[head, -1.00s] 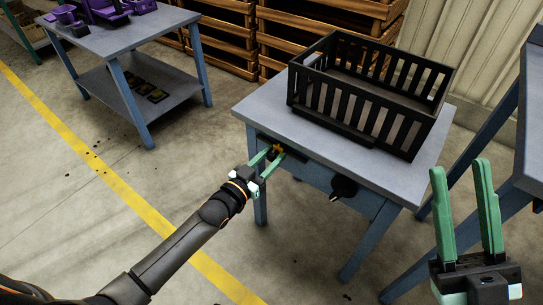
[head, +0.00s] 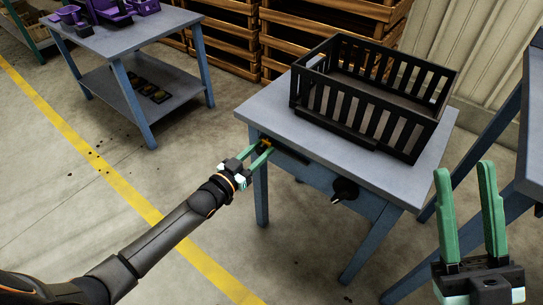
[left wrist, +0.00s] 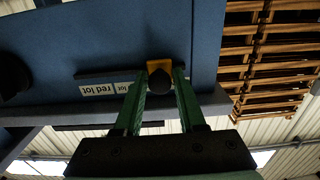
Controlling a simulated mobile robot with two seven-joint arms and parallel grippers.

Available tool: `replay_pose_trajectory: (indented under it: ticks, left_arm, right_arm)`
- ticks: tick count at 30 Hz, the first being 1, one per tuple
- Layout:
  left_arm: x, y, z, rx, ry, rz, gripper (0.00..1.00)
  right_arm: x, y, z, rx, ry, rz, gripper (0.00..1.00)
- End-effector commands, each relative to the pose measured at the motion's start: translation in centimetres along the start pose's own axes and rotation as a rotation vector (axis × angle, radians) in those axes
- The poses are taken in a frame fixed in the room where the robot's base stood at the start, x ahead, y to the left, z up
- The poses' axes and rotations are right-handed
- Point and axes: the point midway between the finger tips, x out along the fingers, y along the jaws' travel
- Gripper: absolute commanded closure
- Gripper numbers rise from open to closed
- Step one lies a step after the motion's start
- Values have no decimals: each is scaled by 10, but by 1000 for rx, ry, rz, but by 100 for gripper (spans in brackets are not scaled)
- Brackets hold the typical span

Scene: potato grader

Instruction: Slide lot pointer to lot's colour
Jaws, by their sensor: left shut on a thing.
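The yellow-orange lot pointer (head: 266,142) sits at the left end of a dark slot (head: 291,156) on the front of the blue-grey table (head: 262,117). My left gripper (head: 262,152) is shut on the pointer. In the left wrist view, the fingers (left wrist: 159,84) close around a dark knob in front of the yellow pointer plate (left wrist: 159,66). A label reading "red lot" (left wrist: 97,89) appears upside down there, with a second label (left wrist: 128,87) partly hidden by a finger. My right gripper (head: 470,212) is open and empty at the lower right.
A black slatted crate (head: 362,112) stands on the table. A black round knob (head: 344,188) is on the table front, right of the slot. Another table (head: 120,43) with purple items stands at upper left. Wooden crates (head: 325,30) are behind.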

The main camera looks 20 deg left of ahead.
Motion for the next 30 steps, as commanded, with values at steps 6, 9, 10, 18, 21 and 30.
replay_pose_trajectory:
  ticks: [6, 9, 10, 18, 21, 30]
  left_arm:
    - [0, -21, 1, 0, -3, -3, 100]
    - [-1, -21, 1, -1, -3, -4, 100]
    - [-1, -22, 1, 0, -3, -5, 100]
    - [-1, -22, 1, 0, -4, -6, 43]
    - [0, -21, 1, 0, -3, -5, 40]
    - [-8, -19, 0, -1, -3, -2, 40]
  right_arm:
    - [-1, 0, 0, -1, 0, -3, 60]
    - [-1, -1, 0, -1, 0, -5, 60]
    - [-1, -1, 0, -1, 0, -5, 60]
    - [-1, -1, 0, -1, 0, -6, 60]
    - [-1, -1, 0, -1, 0, -6, 60]
    - [2, 0, -2, -3, -1, -7, 60]
